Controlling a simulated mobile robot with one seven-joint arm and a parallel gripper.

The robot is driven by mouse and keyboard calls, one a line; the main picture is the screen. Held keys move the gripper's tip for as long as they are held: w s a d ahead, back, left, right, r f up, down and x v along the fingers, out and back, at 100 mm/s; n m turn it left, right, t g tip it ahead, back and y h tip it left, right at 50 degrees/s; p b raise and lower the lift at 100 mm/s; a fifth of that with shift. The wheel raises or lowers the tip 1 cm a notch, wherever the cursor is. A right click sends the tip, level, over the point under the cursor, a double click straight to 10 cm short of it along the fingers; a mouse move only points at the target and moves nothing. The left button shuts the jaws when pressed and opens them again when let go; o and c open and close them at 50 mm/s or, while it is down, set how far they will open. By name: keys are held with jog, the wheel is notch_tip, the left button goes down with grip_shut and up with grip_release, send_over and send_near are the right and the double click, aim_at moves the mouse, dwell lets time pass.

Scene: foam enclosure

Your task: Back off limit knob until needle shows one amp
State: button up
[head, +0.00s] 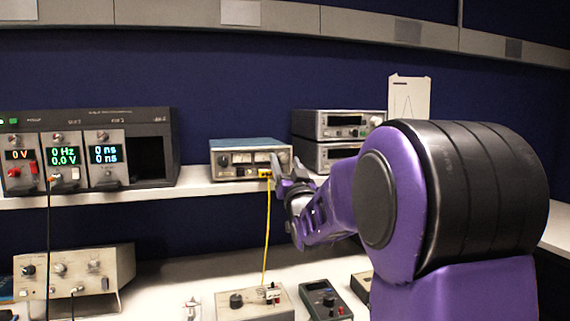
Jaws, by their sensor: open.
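A small bench instrument (250,143) with a blue top and pale front stands on the shelf. Its front has dark knobs and what look like small meter windows; needle and scale are too small to read. I cannot tell which knob is the limit knob. My gripper (285,170) is open at the instrument's right front edge and hides part of that side. I cannot tell whether it touches the front or any knob.
A yellow lead (266,225) hangs from the instrument to a beige box (255,303) on the bench. Two stacked instruments (338,124) stand behind my arm. A modular rack (90,150) stands at left. A dark handheld meter (325,299) lies below.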

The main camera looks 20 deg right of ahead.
grip_shut()
jog(key=shift+n, duration=0.5)
jog(key=n+y, duration=0.1)
jog(key=n, duration=0.1)
jog(key=n+y, duration=0.2)
jog(key=n, duration=0.1)
jog(key=shift+d, duration=0.2)
jog(key=shift+d+r+n+g+y, duration=0.1)
jog(key=shift+n+g+y, duration=0.45)
jog(key=shift+n, duration=1.1)
jog(key=shift+n+g+y, duration=0.15)
jog(key=shift+n+y, duration=0.8)
jog(key=shift+n, duration=0.7)
